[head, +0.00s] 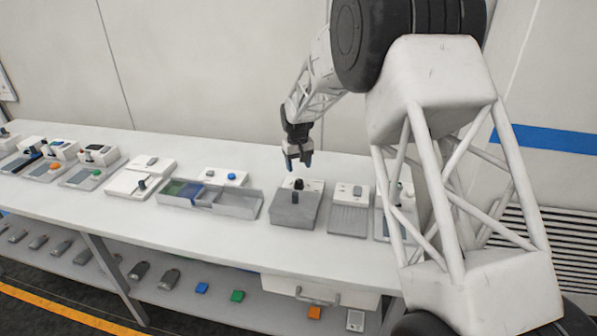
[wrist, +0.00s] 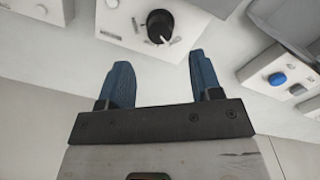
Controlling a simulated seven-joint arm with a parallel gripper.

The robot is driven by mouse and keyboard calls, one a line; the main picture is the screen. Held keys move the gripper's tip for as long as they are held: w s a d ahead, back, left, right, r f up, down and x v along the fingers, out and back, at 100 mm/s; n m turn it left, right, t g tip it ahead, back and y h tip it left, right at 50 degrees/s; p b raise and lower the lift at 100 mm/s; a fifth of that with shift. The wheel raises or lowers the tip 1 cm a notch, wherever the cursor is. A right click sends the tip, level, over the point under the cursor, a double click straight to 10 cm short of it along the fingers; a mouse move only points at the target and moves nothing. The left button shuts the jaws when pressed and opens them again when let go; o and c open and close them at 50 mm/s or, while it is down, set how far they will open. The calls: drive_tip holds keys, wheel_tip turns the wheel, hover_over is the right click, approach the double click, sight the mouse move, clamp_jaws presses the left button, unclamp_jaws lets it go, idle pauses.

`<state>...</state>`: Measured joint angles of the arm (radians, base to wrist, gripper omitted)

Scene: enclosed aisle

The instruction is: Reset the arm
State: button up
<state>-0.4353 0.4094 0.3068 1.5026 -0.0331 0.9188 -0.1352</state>
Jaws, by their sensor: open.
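My gripper (head: 299,163) is open and empty in the head view. It hangs from my arm above the back part of the white bench (head: 80,214), over a grey box (head: 296,210) and a white panel with a black knob (head: 298,184). In the wrist view my gripper (wrist: 160,75) shows two blue fingers spread apart with nothing between them. The black knob (wrist: 160,26) on its white panel lies just beyond the fingertips in that view. I cannot tell the exact height of the fingers over the panel.
A long grey tray (head: 232,203) with compartments stands left of the box. A panel with a blue button (head: 231,177) is behind it. Several small devices line the left. A lower shelf (head: 215,314) holds several loose items. The back wall is close behind the bench.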

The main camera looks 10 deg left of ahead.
drive_tip(key=shift+r, duration=0.4)
drive_tip(key=shift+s+d+r, duration=0.1)
drive_tip(key=shift+d+r, duration=0.2)
drive_tip(key=shift+r, duration=0.05)
drive_tip(key=s+d+r+m+t, duration=0.1)
drive_tip(key=s+d+r+m, duration=0.1)
drive_tip(key=s+d+r, duration=0.9)
drive_tip(key=s+d+r+m, duration=0.1)
drive_tip(key=s+d+r, duration=0.8)
drive_tip(key=d, duration=0.4)
drive_tip(key=s+d+m, duration=0.1)
drive_tip(key=s+d, duration=0.3)
drive_tip(key=s, duration=0.7)
drive_tip(key=s+d+f+m+t, duration=0.1)
drive_tip(key=s+d, duration=0.4)
drive_tip(key=s, duration=0.6)
drive_tip(key=s+d+m, duration=0.2)
drive_tip(key=s+d, duration=0.3)
drive_tip(key=s, duration=0.7)
drive_tip(key=shift+f, duration=0.4)
